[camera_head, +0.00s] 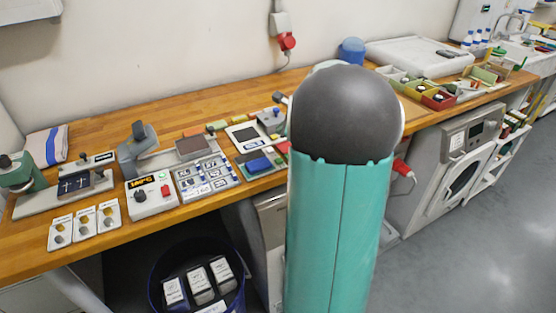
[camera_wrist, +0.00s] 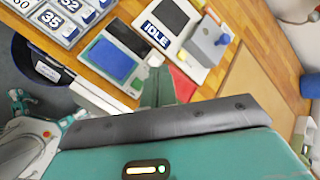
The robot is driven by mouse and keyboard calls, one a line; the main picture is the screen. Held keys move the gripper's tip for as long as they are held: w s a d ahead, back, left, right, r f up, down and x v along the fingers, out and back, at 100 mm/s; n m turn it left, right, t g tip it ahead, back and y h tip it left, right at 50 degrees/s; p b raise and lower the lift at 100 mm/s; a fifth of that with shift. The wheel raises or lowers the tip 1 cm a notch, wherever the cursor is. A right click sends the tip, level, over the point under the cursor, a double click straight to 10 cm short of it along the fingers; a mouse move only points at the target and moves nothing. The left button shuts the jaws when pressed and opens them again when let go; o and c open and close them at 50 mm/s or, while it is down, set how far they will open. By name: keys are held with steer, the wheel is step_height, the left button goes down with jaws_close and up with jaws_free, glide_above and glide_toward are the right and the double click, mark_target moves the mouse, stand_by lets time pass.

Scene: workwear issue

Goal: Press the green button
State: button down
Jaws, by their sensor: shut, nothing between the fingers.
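My gripper (camera_wrist: 168,122) shows in the wrist view as a wide dark grey bar across the lower part, in front of a teal body with a small lit strip. It is shut and holds nothing. In the head view it is hidden behind my own arm. Just beyond the bar in the wrist view, a dark green patch (camera_wrist: 160,88) lies beside a red patch (camera_wrist: 184,85), both partly covered by the bar. I cannot tell whether the green patch is the green button. The red patch also shows in the head view (camera_head: 283,147).
A wooden counter (camera_head: 92,122) runs along the wall. A device reading IDLE (camera_wrist: 165,22), a blue pad (camera_wrist: 112,59) and a number board (camera_head: 206,176) lie near my gripper. A dark bin (camera_head: 160,290) stands below.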

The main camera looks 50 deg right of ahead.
mark_target(281, 161)
steer(key=shift+f, duration=0.15)
steer(key=shift+f, duration=4.25)
steer(key=shift+a+f, duration=0.1)
steer(key=shift+f, duration=0.1)
steer(key=shift+f, duration=0.25)
steer(key=shift+f, duration=0.45)
steer(key=shift+r, duration=0.9)
steer(key=shift+r, duration=0.1)
steer(key=shift+r, duration=2.4)
